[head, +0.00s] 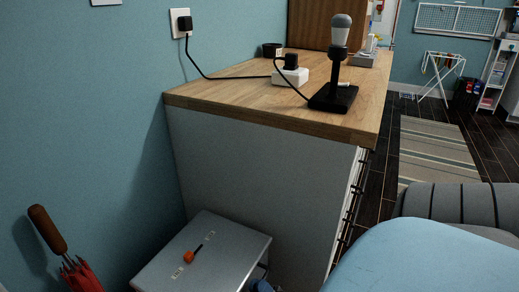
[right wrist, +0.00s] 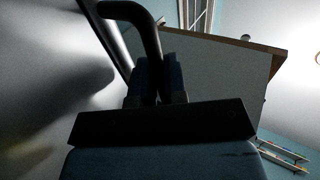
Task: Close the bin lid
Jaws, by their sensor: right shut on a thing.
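The bin's grey lid (head: 225,250) shows at the bottom of the head view, between the blue wall and the cabinet end. Its top looks nearly flat; a dark gap shows under its right edge. The bin's body is mostly out of view. In the right wrist view, my right gripper (right wrist: 158,72) has its dark fingers close together around the end of a dark curved bar (right wrist: 135,10), beside a large grey surface at left. I cannot tell whether this bar belongs to the lid. A small bit of blue shows under the lid's right edge. My left gripper is out of view.
A small orange item with a dark stick (head: 189,256) lies on the lid. A red umbrella (head: 80,274) with a brown handle stands at left. A striped rug (head: 432,150) lies on the floor beyond.

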